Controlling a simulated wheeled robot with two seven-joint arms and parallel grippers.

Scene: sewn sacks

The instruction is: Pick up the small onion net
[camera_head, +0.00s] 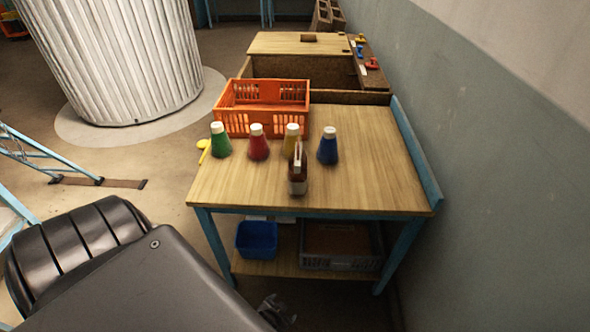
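I cannot make out an onion net anywhere in the head view. A large dark arm part of mine fills the lower left. At its end, by the bottom edge, a small dark claw-like part that looks like my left gripper (278,310) shows in part. It is in front of and below the table, apart from it. Its fingers are too dark and small to tell whether they are open. My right gripper is out of view.
A blue bin (257,239) and grey crate (340,262) sit below. A wall bounds the right.

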